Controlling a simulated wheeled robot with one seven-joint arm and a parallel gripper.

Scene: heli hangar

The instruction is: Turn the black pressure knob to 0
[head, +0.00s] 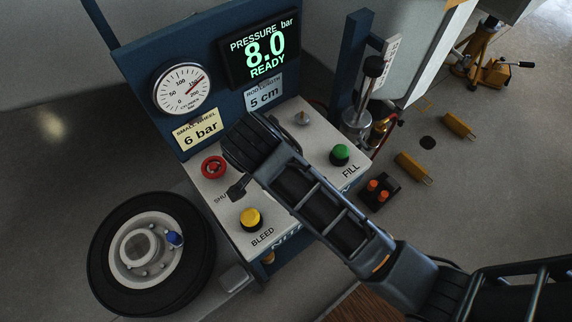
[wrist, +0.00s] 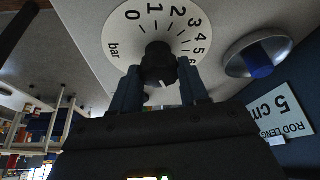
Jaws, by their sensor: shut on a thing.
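The black pressure knob (wrist: 158,64) sits at the middle of a white round dial (wrist: 122,32) marked from 0 upward, with "bar" beside the 0. My gripper (wrist: 160,78) is shut on the knob, one finger on each side. A white mark on the knob points down in the wrist view, away from the 0; the numbers there are hidden by my gripper. In the head view my wrist covers the knob and dial. The pressure display (head: 262,52) reads 8.0 bar, READY.
The panel holds a red knob (head: 213,167), a yellow BLEED button (head: 251,219) and a green FILL button (head: 340,154). A round gauge (head: 182,89) and a "6 bar" label (head: 198,131) are behind. A wheel (head: 150,254) lies at left.

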